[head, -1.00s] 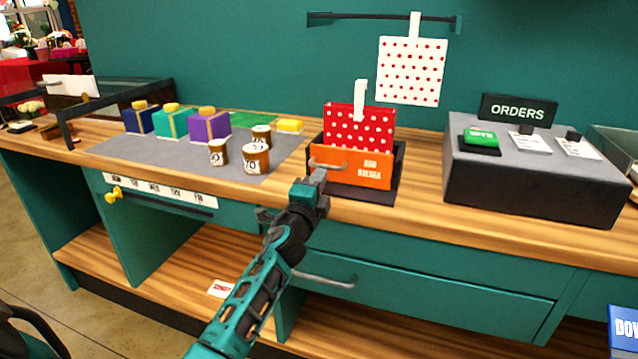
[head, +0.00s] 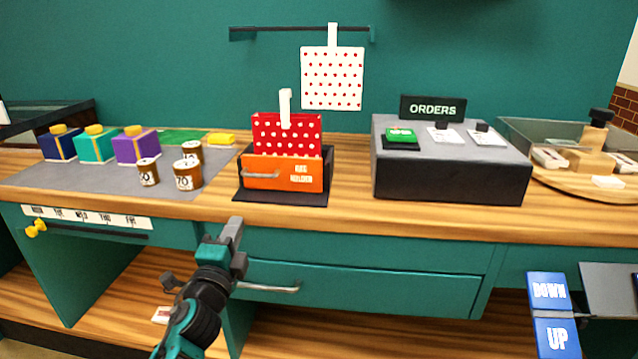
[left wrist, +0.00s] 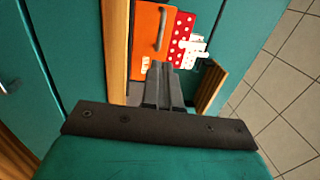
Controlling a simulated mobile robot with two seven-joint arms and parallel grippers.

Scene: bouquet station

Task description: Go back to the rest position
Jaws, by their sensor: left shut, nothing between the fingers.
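My left gripper (head: 232,236) is shut and empty in front of the counter, just below its front edge and near the drawer. It also shows in the left wrist view (left wrist: 161,72), pointing toward the orange bag holder. The orange bag holder (head: 262,176) stands on the counter above and beyond the gripper, apart from it. A red bag with white dots (head: 290,135) sits in the holder. My right gripper does not show.
The counter's front edge (head: 420,226) and a drawer handle (head: 268,288) are close to my left gripper. A grey order block (head: 450,182) stands at right. Blue DOWN and UP signs (head: 548,292) are at lower right.

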